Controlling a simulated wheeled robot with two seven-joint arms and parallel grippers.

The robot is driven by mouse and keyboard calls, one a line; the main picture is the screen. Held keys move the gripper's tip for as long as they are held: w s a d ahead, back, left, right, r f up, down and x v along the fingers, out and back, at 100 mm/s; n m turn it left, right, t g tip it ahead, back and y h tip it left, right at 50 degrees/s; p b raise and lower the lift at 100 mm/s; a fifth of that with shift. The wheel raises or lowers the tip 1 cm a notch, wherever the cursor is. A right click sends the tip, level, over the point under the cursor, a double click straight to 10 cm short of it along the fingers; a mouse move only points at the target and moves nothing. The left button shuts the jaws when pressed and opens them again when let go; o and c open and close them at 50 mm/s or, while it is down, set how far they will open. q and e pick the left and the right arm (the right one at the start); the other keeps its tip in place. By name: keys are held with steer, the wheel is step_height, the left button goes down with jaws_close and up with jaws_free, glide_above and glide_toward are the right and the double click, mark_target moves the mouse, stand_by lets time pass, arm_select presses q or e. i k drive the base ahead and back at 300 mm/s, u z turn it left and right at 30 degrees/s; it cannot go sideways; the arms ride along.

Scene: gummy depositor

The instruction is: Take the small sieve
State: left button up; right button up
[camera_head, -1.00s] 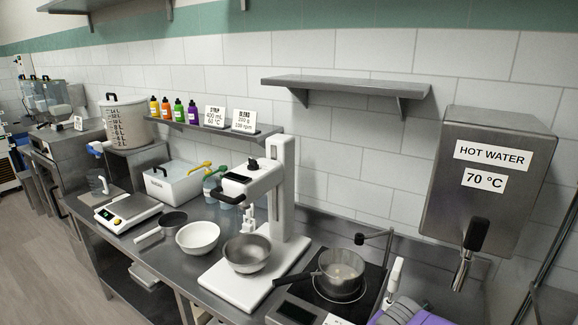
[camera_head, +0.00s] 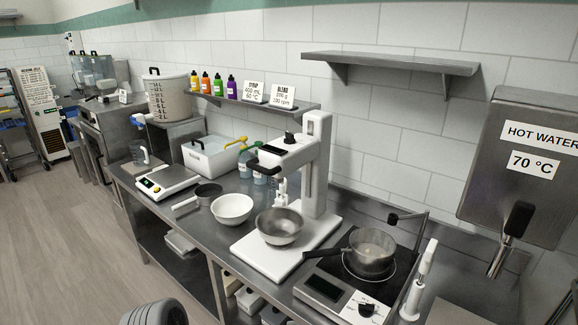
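A small dark round utensil with a pale handle (camera_head: 208,190) lies on the steel counter, left of the white bowl (camera_head: 232,208). It looks like the small sieve, but its mesh is too small to make out. Its handle points left toward the counter's front edge. Neither of my grippers can be made out in the head view, and nothing touches the utensil.
A scale (camera_head: 168,181) stands left of the utensil and a white tub (camera_head: 209,158) behind it. The mixer stand (camera_head: 315,170) with a steel bowl (camera_head: 279,226) and a saucepan (camera_head: 371,250) on a hob are to the right. Open floor (camera_head: 60,240) lies left.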

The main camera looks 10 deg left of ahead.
mark_target(204, 194)
steer(key=k, duration=1.3)
steer(key=u, duration=0.95)
steer(key=i, duration=1.1)
steer(key=u, duration=1.15)
steer(key=i, duration=2)
steer(key=z, duration=0.75)
steer(key=i, duration=1.25)
steer(key=z, duration=1.3)
